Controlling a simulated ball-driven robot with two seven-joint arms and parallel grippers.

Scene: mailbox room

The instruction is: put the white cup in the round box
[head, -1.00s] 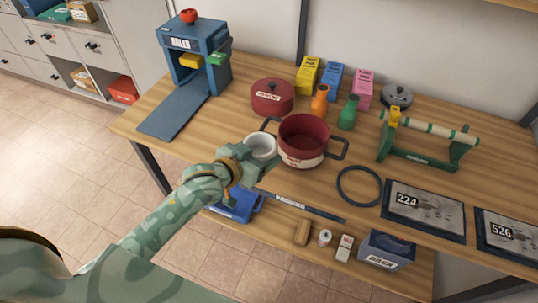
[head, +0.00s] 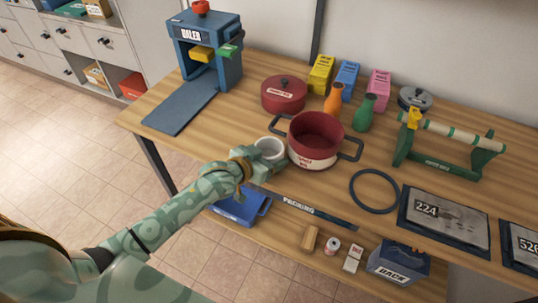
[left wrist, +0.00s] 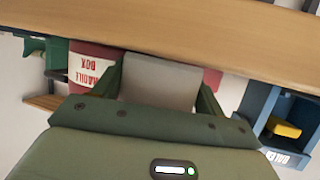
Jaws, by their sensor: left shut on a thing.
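The white cup (head: 269,150) is held by my left gripper (head: 256,166), which is shut on it, just left of the red and white pot-shaped round box (head: 315,140). The cup is outside the box; I cannot tell whether it touches the table. The box is open at the top, red inside, with two dark side handles. In the left wrist view the cup (left wrist: 158,82) fills the space between my fingers, and the box (left wrist: 92,68), labelled "FRAGILE BOX", shows upside down at left. My right gripper is not in view.
A red lidded pot (head: 284,94) and bottles (head: 364,112) stand behind the box. A dark ring (head: 374,192) lies to its right, a green roll holder (head: 445,160) farther right. A blue baler (head: 207,50) stands at back left. A lower shelf (head: 290,245) holds small goods and a blue bin.

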